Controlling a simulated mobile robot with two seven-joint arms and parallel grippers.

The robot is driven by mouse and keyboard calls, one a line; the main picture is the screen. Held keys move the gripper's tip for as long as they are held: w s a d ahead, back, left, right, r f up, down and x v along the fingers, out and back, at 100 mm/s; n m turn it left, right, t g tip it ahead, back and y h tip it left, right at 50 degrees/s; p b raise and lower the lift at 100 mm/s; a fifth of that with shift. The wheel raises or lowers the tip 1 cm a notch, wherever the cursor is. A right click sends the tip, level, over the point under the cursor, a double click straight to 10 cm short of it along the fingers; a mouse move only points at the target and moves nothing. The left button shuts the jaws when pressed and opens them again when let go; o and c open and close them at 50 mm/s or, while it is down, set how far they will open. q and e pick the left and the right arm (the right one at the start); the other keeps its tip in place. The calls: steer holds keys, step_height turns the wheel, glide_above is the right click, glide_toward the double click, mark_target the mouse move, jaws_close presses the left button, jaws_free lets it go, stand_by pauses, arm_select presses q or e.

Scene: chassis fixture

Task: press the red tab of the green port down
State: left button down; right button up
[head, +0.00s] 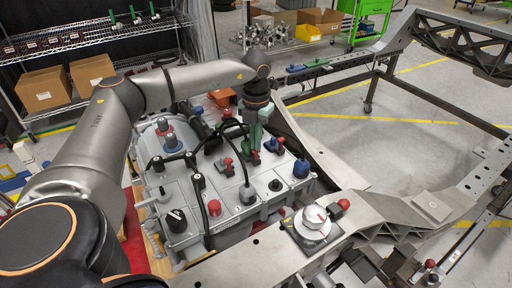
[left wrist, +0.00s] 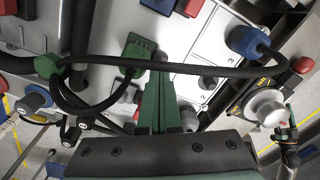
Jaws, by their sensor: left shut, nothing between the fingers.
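My left gripper (head: 256,145) is shut and empty, its green fingers pointing down at the top of the grey chassis unit (head: 175,190). The fingers also show in the left wrist view (left wrist: 161,75). The green port (left wrist: 138,47) is a dark green block just beyond and left of the fingertips there; in the head view the fingers mostly hide it. My right gripper is not in view.
Black cables (head: 213,130) loop over the unit close to the fingers. Other connectors stand around, including a blue one (head: 301,168) and a red-tabbed one (head: 214,208). A metal frame (head: 340,180) runs along the right.

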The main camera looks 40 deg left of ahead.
arm_select(q)
steer(key=shift+f, duration=0.35)
steer(key=shift+r, duration=0.1)
step_height(320, 180, up, 7)
steer(key=p, duration=0.6)
stand_by(0.5)
